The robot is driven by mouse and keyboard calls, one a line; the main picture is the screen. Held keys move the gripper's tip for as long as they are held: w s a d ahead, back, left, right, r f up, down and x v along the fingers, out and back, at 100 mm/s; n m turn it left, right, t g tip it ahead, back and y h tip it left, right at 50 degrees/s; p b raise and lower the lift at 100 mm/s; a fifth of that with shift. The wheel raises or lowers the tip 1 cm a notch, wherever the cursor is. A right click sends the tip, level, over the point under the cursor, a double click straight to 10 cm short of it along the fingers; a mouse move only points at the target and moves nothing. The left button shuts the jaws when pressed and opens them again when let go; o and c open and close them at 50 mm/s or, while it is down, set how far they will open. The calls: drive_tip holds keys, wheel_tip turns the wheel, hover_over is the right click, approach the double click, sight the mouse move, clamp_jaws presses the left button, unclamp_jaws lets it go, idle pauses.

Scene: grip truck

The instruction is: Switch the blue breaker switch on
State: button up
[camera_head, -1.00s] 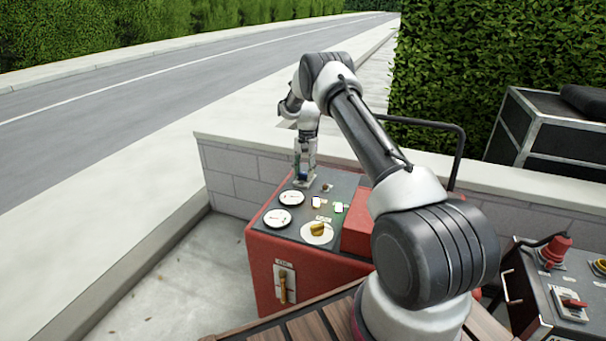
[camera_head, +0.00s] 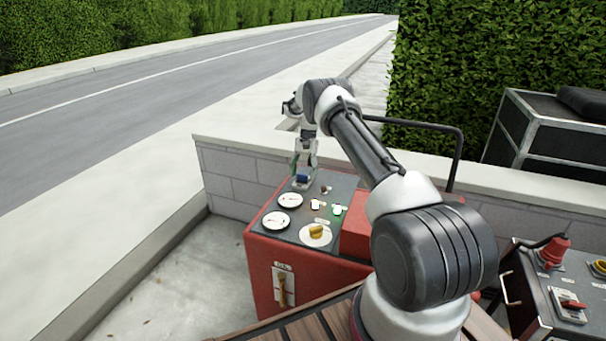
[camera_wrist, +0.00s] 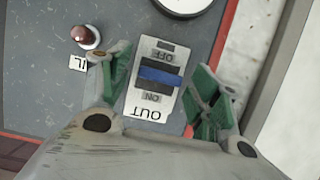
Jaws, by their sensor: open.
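The blue breaker switch (camera_wrist: 158,77) sits on a light plate (camera_wrist: 135,98) in the wrist view. OFF is printed above it, ON below it, and OUT at the plate's lower end. Which way the switch is thrown I cannot tell. My gripper (camera_wrist: 161,72) is open, with one green-padded finger on each side of the plate and the switch between them. No finger is clearly touching the switch. In the head view my gripper (camera_head: 304,166) is low over the far end of the red cabinet's (camera_head: 268,262) panel, with the blue switch (camera_head: 302,179) at its tip.
A dark red knob (camera_wrist: 86,36) stands left of the fingers in the wrist view. White gauges (camera_head: 276,222), a yellow rotary knob (camera_head: 316,231) and small lit switches share the panel. A block wall (camera_head: 232,180) runs behind. A second control box (camera_head: 555,315) stands at the right.

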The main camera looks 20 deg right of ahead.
drive_tip(key=shift+r, duration=0.1)
drive_tip(key=v, duration=1.1)
drive_tip(key=shift+r, duration=0.35)
drive_tip(key=shift+w+d, duration=0.15)
